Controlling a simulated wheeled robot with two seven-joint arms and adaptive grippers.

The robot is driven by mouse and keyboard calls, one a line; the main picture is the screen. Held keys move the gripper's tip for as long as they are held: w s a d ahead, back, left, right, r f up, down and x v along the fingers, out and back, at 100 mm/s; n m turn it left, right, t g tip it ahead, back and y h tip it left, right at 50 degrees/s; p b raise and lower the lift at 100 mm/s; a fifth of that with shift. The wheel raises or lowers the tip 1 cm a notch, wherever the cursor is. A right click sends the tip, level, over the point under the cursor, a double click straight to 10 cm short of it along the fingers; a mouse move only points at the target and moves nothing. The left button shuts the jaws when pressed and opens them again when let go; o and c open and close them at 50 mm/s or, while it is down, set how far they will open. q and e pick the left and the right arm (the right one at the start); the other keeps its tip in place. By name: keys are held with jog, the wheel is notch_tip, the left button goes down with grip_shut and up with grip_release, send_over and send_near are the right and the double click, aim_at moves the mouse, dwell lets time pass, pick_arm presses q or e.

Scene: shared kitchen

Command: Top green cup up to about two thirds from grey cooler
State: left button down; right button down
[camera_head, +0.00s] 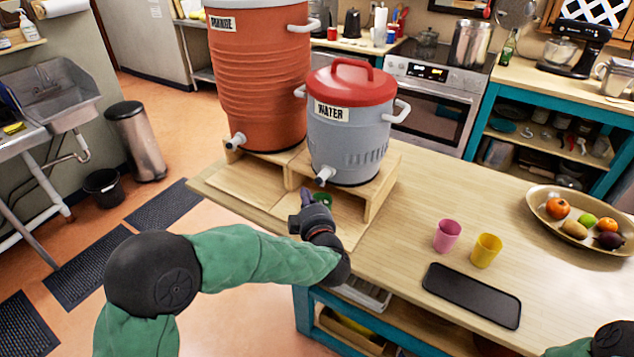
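The grey cooler (350,142) has a red lid and a label that reads WATER. It stands on a wooden stand at the counter's left end, with its spigot (325,175) at the front. A green cup (322,199) is under or just in front of the spigot, mostly hidden behind my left gripper. My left gripper (306,197) reaches to the cup from the front. Its fingers are small and partly hidden, so I cannot tell whether they are closed on the cup. The liquid level is not visible. My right arm shows only at the bottom right corner; its gripper is out of view.
An orange cooler (258,85) stands left of the grey one. A pink cup (447,235), a yellow cup (486,250) and a black tray (471,295) are to the right. A fruit bowl (545,213) is at the far right. The counter between is clear.

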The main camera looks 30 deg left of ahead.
pick_arm(q)
jog(key=shift+s+a, duration=0.1)
jog(key=shift+s, duration=1.1)
